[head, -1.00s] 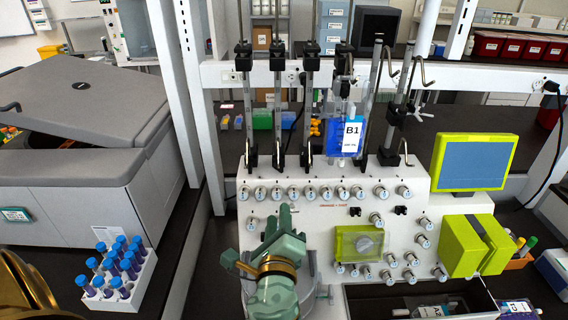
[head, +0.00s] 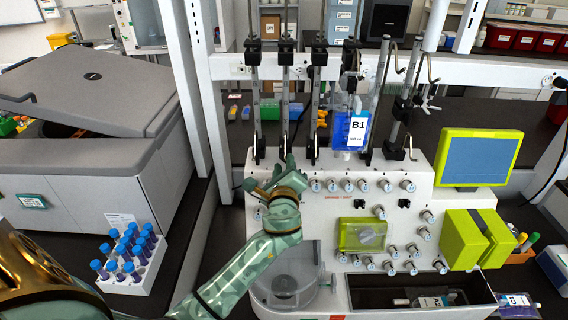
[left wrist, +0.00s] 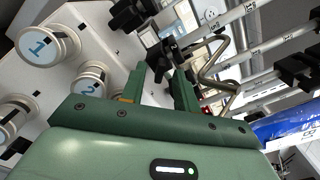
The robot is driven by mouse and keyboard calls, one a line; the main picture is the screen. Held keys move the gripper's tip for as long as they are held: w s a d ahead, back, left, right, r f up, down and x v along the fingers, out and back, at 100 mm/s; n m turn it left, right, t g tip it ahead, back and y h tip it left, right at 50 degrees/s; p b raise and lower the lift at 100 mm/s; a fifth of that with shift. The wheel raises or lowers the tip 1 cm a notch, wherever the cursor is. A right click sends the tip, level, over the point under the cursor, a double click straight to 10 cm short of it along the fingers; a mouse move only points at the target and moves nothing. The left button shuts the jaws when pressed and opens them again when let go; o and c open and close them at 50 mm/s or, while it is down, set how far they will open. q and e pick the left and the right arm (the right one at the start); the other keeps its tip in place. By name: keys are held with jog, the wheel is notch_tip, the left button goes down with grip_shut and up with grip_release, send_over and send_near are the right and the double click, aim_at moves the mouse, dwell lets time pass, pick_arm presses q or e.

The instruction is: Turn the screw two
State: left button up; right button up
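The screws are round white knobs with blue numbers on the white cell processor (head: 405,215). In the left wrist view, the knob marked 2 (left wrist: 90,84) sits left of my left gripper's fingers, with the knob marked 1 (left wrist: 45,44) beyond it. My left gripper (head: 284,168) covers the left part of the upper knob row in the head view, so knob 2 cannot be made out there. In the left wrist view, my left gripper (left wrist: 160,82) has its green fingers apart with nothing visibly held. Contact with a knob does not show. My right gripper is not in view.
A blue B1 bag (head: 357,131) hangs above the knob row among upright metal poles. A lime-framed screen (head: 480,160) stands at the right. A white rack (head: 128,280) of blue-capped tubes is at the lower left. An open tray (head: 400,302) lies in front.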

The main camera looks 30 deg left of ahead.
pick_arm(q)
jog(key=shift+w+a, duration=0.2)
jog(key=shift+w, duration=0.15)
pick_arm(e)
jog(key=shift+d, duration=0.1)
pick_arm(q)
grip_shut()
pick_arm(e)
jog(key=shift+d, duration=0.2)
